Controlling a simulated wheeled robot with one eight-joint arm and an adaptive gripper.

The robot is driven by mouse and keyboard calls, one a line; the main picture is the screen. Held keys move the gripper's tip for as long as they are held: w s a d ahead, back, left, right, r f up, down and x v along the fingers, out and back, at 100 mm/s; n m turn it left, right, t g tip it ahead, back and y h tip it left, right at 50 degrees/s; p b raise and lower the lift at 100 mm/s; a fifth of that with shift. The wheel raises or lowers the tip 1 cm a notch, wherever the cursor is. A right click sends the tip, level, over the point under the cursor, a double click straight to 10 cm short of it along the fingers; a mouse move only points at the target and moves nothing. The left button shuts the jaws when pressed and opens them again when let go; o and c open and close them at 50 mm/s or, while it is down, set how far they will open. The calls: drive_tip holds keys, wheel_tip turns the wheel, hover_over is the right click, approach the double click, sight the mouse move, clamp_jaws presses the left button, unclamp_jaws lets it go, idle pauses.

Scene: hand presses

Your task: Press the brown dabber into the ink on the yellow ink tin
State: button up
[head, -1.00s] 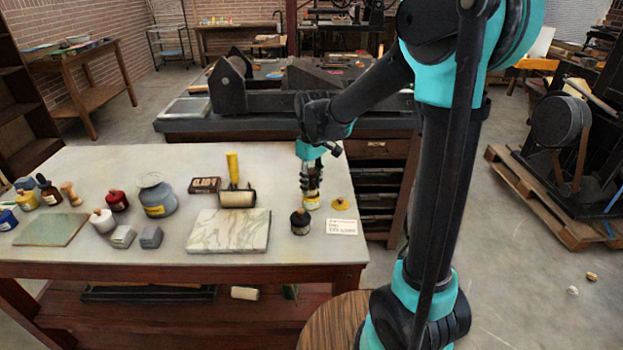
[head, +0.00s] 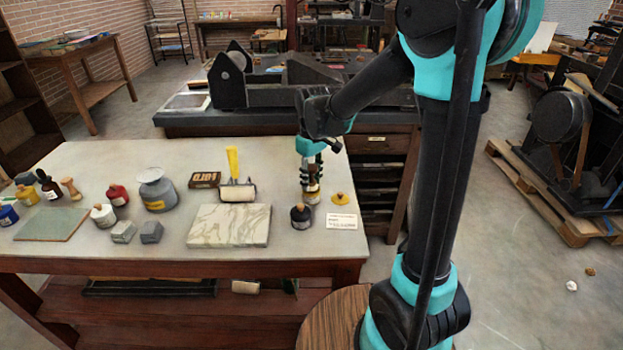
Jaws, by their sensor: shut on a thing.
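My gripper (head: 311,185) points straight down over the right end of the table and is shut on the brown dabber, which is mostly hidden between the fingers. A yellow lid with a knob (head: 340,199) lies on the table just right of the tin.
A marble slab (head: 228,226), a yellow-handled roller (head: 237,190) and several bottles stand farther left.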

sight(311, 167)
drive_tip(key=shift+f, duration=0.4)
idle(1.2)
drive_tip(key=shift+r, duration=0.1)
drive_tip(key=shift+r, duration=3.4)
